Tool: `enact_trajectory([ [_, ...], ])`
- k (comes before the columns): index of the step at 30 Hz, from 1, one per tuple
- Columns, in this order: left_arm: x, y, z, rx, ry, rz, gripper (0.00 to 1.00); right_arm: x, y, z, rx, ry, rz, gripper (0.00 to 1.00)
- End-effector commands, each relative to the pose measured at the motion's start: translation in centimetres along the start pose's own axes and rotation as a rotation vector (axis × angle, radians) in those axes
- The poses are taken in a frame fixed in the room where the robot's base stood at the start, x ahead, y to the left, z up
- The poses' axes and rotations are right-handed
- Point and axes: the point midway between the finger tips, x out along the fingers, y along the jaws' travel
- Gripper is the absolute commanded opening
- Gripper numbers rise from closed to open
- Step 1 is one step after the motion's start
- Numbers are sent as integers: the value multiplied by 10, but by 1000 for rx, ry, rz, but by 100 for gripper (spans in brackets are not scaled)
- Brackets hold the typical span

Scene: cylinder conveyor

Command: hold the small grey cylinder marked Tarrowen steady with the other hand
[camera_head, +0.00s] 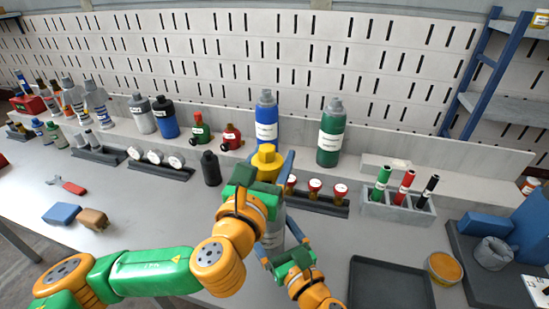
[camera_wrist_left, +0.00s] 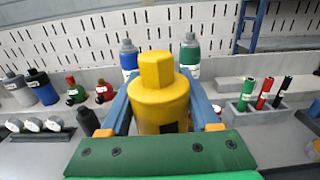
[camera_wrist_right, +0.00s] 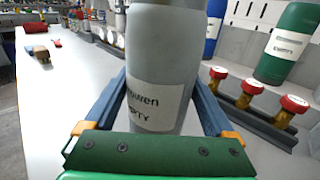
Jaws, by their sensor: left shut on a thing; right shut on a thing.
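The small grey cylinder (camera_head: 272,208) stands upright on the bench front, partly hidden behind my left gripper. In the right wrist view the grey cylinder (camera_wrist_right: 168,55) carries a white label reading "...owen" and "EMPTY"; its top is out of frame. My right gripper (camera_wrist_right: 162,95) is shut on its body, one blue finger on each side. A yellow cap (camera_wrist_left: 158,95) with a hexagonal top sits above, in line with the cylinder. My left gripper (camera_head: 266,172) is shut on this cap from both sides. The joint between cap and cylinder is hidden.
Behind stand a blue cylinder (camera_head: 266,120) and a green cylinder (camera_head: 330,135). A rack of red-topped valves (camera_head: 315,200) is close on the right, a dark bottle (camera_head: 210,168) on the left. A dark tray (camera_head: 390,284) lies front right. Bench left of my arms is mostly clear.

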Motion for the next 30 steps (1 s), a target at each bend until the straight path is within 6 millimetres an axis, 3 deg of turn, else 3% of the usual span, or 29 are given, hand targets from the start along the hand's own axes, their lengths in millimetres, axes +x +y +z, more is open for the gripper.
enact_trajectory([
  [6, -1, 7, 0, 0, 2, 345, 0, 0, 2, 0, 0, 0, 4, 22],
  [16, -1, 10, -1, 2, 3, 405, 0, 0, 2, 0, 0, -1, 5, 22],
  [24, -8, 17, -2, -2, 9, 832, 0, 0, 2, 0, 1, -1, 5, 22],
  [30, -10, 21, 0, 1, 2, 909, 0, 0, 2, 0, 0, -1, 5, 22],
])
